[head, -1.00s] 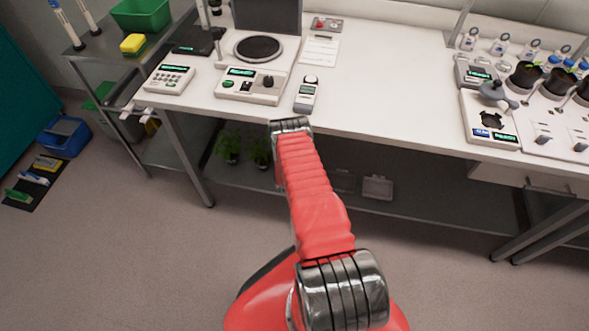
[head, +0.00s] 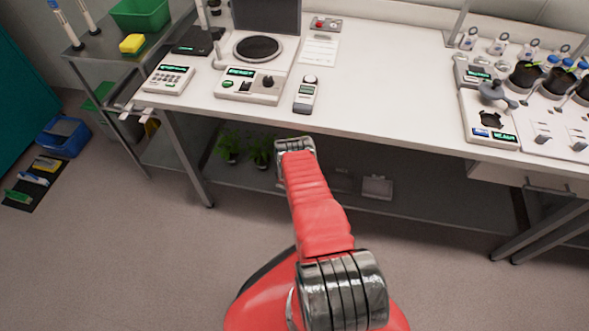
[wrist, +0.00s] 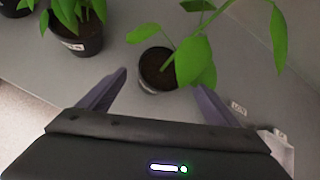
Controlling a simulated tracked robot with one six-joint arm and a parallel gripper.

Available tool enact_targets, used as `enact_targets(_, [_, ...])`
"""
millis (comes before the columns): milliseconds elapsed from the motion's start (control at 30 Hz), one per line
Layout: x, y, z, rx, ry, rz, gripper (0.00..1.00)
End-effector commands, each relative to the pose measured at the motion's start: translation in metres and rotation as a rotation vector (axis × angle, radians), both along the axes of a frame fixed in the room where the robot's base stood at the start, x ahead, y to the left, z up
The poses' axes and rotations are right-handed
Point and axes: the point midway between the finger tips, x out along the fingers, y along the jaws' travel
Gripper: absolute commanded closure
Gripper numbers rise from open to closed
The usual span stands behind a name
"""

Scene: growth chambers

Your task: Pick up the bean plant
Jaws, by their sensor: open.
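In the wrist view a green leafy plant in a black pot (wrist: 157,69) stands on a grey shelf, ahead of and between my fingers. Its large leaves (wrist: 193,60) hang over the pot. My gripper (wrist: 161,82) is open with nothing between its fingers. A second potted plant (wrist: 77,35) with a white label stands to the left. I cannot tell from the labels which is the bean plant. In the head view two green plants, one at left (head: 229,146) and one at right (head: 261,152), stand in shade on the lower shelf; my gripper is hidden there.
The white bench top (head: 390,90) overhangs the lower shelf (head: 420,212). A bench leg (head: 190,165) stands left of the plants. Part of another pot (wrist: 15,6) shows at the wrist view's top left. Small pale tags (wrist: 238,108) lie right of my fingers.

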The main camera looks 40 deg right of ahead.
Motion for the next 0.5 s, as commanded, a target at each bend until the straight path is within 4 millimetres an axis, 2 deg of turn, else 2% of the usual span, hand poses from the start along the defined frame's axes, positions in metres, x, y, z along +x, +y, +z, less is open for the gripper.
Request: enact_targets(500, [0.0076, -0.0067, -0.0089, 0.0, 0.0, 0.0, 0.16])
